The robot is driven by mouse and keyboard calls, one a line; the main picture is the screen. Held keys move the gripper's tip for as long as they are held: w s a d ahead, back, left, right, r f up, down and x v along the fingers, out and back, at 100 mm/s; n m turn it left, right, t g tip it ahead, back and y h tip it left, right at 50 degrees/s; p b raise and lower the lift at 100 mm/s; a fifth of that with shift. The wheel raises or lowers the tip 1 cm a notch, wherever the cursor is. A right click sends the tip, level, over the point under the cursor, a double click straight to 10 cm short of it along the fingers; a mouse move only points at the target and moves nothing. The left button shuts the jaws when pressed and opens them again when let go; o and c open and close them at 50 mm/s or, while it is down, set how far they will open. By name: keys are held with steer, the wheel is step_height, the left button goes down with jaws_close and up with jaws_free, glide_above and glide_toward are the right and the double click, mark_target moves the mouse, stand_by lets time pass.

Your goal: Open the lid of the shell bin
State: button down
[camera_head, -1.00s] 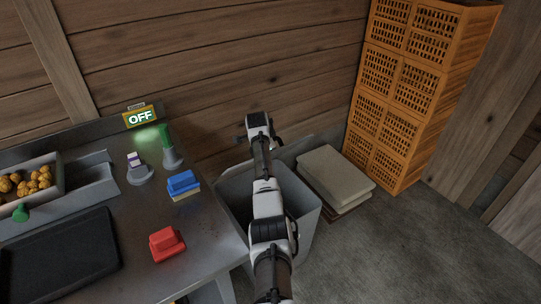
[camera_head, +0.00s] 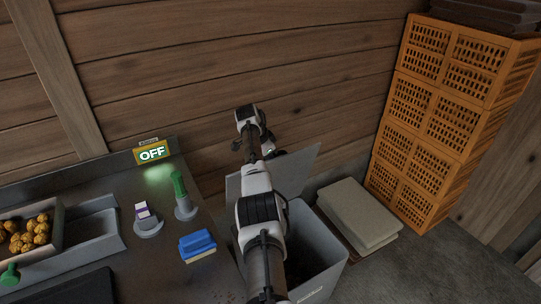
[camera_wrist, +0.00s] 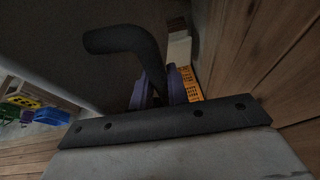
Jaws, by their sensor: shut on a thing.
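The shell bin (camera_head: 325,248) is a grey bin on the floor beside the table, partly hidden behind my arm. Its lid (camera_head: 303,165) stands raised and tilted up at the bin's back, and the dark inside of the bin shows. My gripper (camera_head: 271,151) is at the lid's upper part, small in the head view. In the wrist view my gripper's purple fingers (camera_wrist: 160,88) are shut on the dark bent handle (camera_wrist: 124,42). A dark strip with rivets (camera_wrist: 165,122) crosses below the fingers.
Orange crates (camera_head: 433,120) are stacked at the right, beside pale flat sacks (camera_head: 358,212). The table holds a blue brush (camera_head: 197,244), a green-handled tool (camera_head: 180,190) and a tray of chestnuts (camera_head: 28,236). A yellow OFF sign (camera_head: 152,153) is at its back. A plank wall stands close behind the lid.

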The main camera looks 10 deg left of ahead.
steer(key=shift+w+a+f, duration=0.1)
steer(key=shift+w+a, duration=0.1)
stand_by(0.4)
steer(key=c, duration=1.4)
jaws_free()
steer(key=shift+o, duration=0.2)
steer(key=b+v, duration=0.2)
steer(key=v, duration=1.1)
steer(key=shift+r+b, duration=0.3)
steer(key=shift+r, duration=0.15)
steer(key=shift+f, duration=0.1)
